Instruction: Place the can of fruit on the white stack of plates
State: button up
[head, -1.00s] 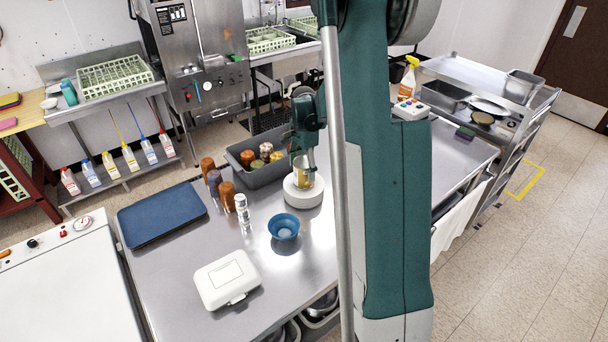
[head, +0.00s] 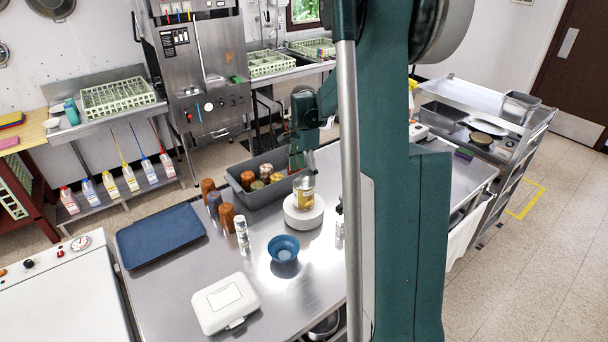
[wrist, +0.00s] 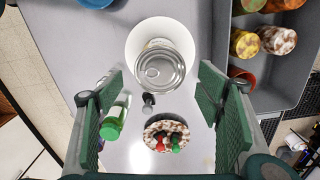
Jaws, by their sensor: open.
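The can of fruit (head: 304,191), with a yellow label and metal lid, stands upright on the white stack of plates (head: 303,218) on the steel table. In the wrist view the can (wrist: 162,68) rests on the white plates (wrist: 136,36), towards the near side of the top plate. My gripper (head: 301,160) is just above the can, apart from it and empty. In the wrist view the green finger pads of my gripper (wrist: 160,73) are spread wide, one on each side of the can, with clear gaps.
A grey bin (head: 268,184) with several cans stands behind the plates. Brown tumblers (head: 226,217), a blue bowl (head: 284,249), a white box (head: 225,303) and a blue tray (head: 160,236) are left and in front. A green-capped bottle (wrist: 115,118) shows in the wrist view.

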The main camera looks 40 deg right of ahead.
jog(key=shift+a, duration=0.1)
dwell(0.3)
jog(key=s+a+r+n+t, duration=0.2)
jog(key=s+a+r+n, duration=0.4)
jog(key=a, duration=0.4)
jog(key=s+a+r+n+t, duration=0.1)
jog(key=s+a+r+n, duration=0.3)
jog(key=a+r, duration=0.5)
jog(key=s+a+f+n+t, duration=0.1)
jog(key=s+a+n+t, duration=0.3)
jog(key=s+a+n, duration=0.5)
jog(key=s+a, duration=0.7)
jog(key=s, duration=0.3)
jog(key=shift+f+n, duration=0.3)
jog(key=shift+n, duration=0.1)
